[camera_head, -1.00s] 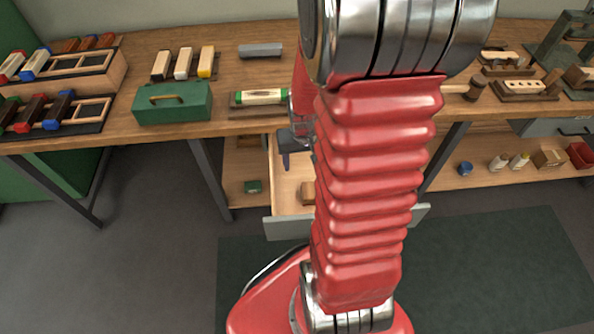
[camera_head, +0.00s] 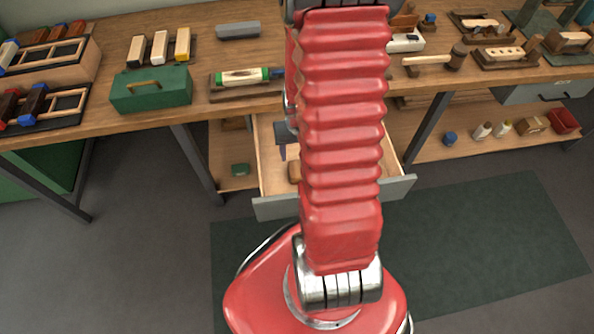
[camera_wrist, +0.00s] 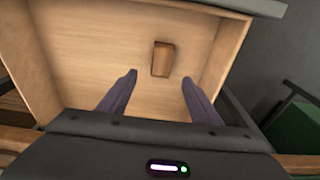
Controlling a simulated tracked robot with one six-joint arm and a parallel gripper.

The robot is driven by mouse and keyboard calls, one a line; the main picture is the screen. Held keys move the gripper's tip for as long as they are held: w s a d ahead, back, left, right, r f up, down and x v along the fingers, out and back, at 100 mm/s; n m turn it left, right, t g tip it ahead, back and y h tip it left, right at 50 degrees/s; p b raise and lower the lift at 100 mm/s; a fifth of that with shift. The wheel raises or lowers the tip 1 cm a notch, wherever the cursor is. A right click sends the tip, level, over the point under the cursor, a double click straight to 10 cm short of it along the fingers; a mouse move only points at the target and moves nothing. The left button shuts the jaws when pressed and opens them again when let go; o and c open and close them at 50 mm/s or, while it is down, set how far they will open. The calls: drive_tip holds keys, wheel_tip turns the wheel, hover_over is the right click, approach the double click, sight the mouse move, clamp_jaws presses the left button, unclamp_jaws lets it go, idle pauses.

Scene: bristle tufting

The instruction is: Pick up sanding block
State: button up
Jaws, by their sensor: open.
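A small brown wooden block (camera_wrist: 163,58), which looks like the sanding block, lies on the floor of an open drawer (camera_wrist: 88,62) in the wrist view. In the head view the block (camera_head: 294,172) is partly hidden behind my arm, inside the pulled-out drawer (camera_head: 275,208). My gripper (camera_wrist: 160,77) is open, with its two dark purple fingers apart and nothing between them. In the wrist view the block appears just beyond the fingertips, between their lines. Whether the fingers are at its height I cannot tell. One finger shows in the head view (camera_head: 282,150).
The drawer's side walls and front panel surround the block. The wooden bench top (camera_head: 110,118) hangs above it, with a green toolbox (camera_head: 150,90), a brush in a holder (camera_head: 243,77) and a mallet (camera_head: 440,60). A lower shelf (camera_head: 470,146) holds small containers. The drawer floor around the block is clear.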

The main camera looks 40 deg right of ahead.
drive_tip(key=shift+w+d+f, duration=0.1)
drive_tip(key=shift+w+f, duration=0.05)
drive_tip(key=shift+f, duration=1.45)
drive_tip(key=shift+w+d+f, duration=0.1)
drive_tip(key=shift+w+f, duration=0.05)
drive_tip(key=shift+f, duration=1.45)
drive_tip(key=shift+f, duration=0.1)
